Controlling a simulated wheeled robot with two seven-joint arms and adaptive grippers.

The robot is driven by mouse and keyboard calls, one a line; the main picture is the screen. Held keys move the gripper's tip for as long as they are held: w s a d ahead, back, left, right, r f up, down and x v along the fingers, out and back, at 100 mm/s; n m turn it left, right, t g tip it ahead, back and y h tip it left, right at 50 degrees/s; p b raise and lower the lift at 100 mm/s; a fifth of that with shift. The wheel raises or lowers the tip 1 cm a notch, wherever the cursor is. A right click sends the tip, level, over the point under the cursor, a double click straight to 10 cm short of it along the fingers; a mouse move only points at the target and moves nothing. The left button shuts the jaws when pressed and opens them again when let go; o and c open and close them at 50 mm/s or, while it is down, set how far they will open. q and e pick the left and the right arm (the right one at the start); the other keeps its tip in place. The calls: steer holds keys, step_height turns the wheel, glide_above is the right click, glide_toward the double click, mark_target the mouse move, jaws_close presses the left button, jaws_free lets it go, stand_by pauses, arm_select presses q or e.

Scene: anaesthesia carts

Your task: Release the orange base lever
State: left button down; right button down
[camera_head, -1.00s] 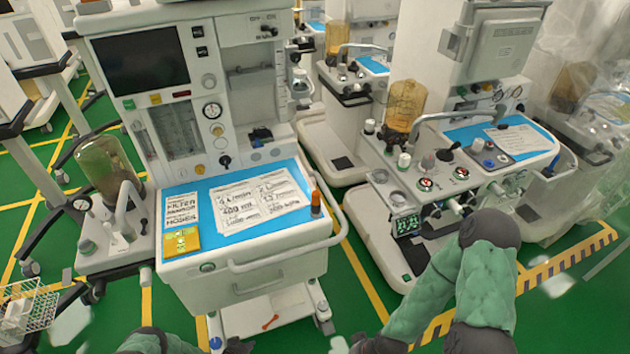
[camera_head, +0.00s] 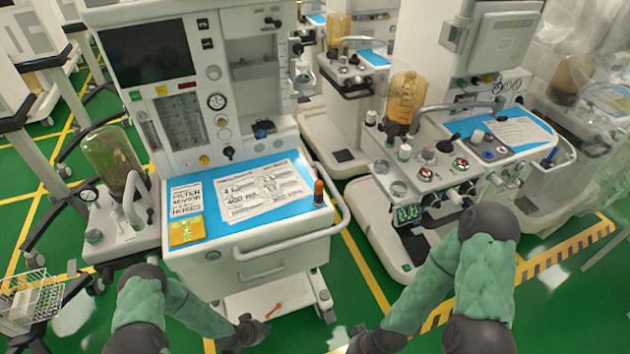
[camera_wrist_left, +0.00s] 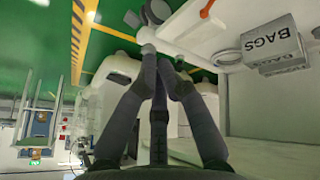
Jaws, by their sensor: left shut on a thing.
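The orange base lever (camera_head: 272,312) lies slanted on the white base of the near cart, low at the front. It also shows at the top of the left wrist view (camera_wrist_left: 207,8). My left gripper (camera_head: 262,331) is just in front of that base, close to the lever. In the left wrist view its fingers (camera_wrist_left: 149,50) come together at a small pale part; the lever is apart from them, to the right. I cannot make out what that pale part belongs to. My right gripper (camera_head: 356,338) is at the bottom centre, right of the base; its fingertips are unclear.
The near cart's drawer front and handle (camera_head: 275,262) overhang the base. A caster (camera_head: 327,311) stands at the base's right corner. A second cart (camera_head: 392,235) stands to the right. A wire basket (camera_head: 32,302) is at the left. Green floor is clear between the carts.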

arm_select(q)
steer(key=s+d+r+n+g, duration=0.2)
steer(key=s+d+r, duration=0.2)
steer(key=s+r, duration=0.3)
steer(key=s+d+r+n+g, duration=0.1)
steer(key=s+d+r, duration=0.3)
steer(key=r, duration=0.7)
steer(key=s+g, duration=0.1)
steer(key=s, duration=0.1)
steer(key=shift+s+n+p, duration=0.3)
steer(key=shift+s+n, duration=0.1)
steer(key=shift+r, duration=0.1)
